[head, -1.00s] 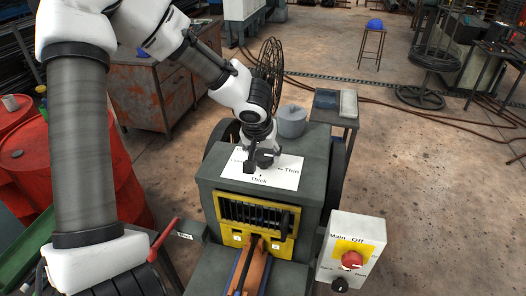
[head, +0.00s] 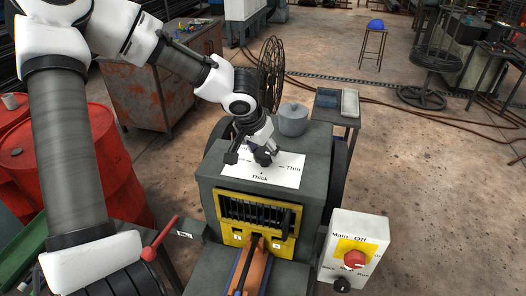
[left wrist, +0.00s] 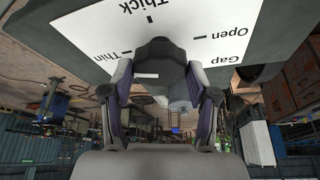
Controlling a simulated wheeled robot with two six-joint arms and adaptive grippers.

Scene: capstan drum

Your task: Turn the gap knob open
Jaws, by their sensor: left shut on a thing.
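The dark gap knob (left wrist: 158,58) stands on a white label plate (left wrist: 90,38) with the words Thick, Thin and Gap Open. A small white mark shows on the knob's near side in the left wrist view. In the head view the plate (head: 288,172) lies on top of the grey machine, and my gripper partly covers the knob and the Gap Open lettering. My left gripper (left wrist: 159,80) has one finger on each side of the knob and is shut on it. It also shows in the head view (head: 252,156), tilted. My right gripper is not in view.
The machine's yellow front panel (head: 228,236) is below the plate. A switch box (head: 340,250) with a red knob stands at its right. A grey pot (head: 293,120) is behind the plate. A red-handled lever (head: 160,240) is at the left.

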